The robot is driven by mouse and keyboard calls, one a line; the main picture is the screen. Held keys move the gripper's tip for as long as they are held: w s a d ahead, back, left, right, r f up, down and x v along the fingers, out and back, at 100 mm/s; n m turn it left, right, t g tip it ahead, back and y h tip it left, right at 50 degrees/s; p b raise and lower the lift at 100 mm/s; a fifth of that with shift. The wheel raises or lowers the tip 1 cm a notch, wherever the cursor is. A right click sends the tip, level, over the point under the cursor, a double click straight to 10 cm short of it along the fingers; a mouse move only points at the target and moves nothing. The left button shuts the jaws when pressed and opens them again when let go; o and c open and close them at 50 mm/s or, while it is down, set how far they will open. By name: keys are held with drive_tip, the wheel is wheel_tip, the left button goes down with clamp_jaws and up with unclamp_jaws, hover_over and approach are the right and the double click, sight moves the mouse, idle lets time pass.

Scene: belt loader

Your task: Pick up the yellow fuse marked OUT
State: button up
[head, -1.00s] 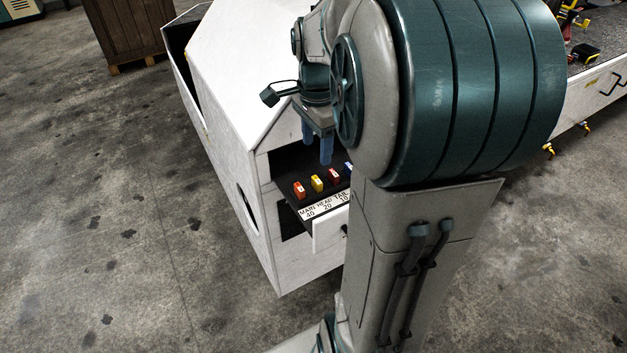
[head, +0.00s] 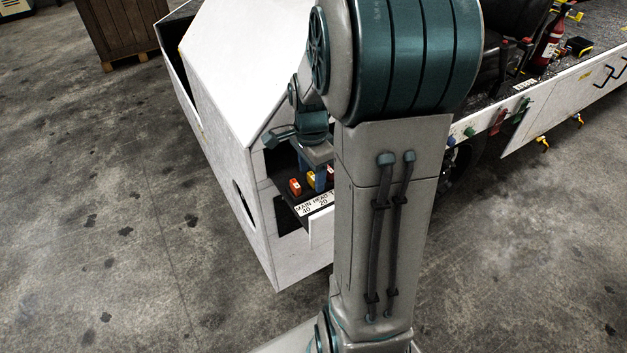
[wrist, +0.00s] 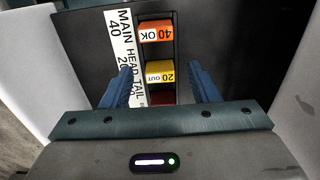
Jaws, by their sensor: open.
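The yellow fuse (wrist: 159,75) reads "20 OUT" and sits in the dark fuse row, between an orange fuse (wrist: 156,32) marked "40 OK" and a red fuse (wrist: 162,98). The yellow fuse also shows in the head view (head: 311,179), partly behind a finger. My gripper (wrist: 164,75) is open, its blue fingers pointing down into the drawer on either side of the fuse row. In the wrist view the yellow fuse lies between the fingertips, and I see no finger touching it. Whether the fingers reach down to its height is unclear.
The fuses sit in an open drawer of a white cabinet (head: 215,80). A label strip (wrist: 123,50) reading MAIN, HEAD, TAIL runs beside the fuses. The cabinet's walls and top are close around my gripper. A wooden crate (head: 120,30) stands far off on the floor.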

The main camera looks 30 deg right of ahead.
drive_tip(key=c, duration=1)
drive_tip(key=shift+c, duration=0.2)
drive_tip(key=shift+r, duration=0.15)
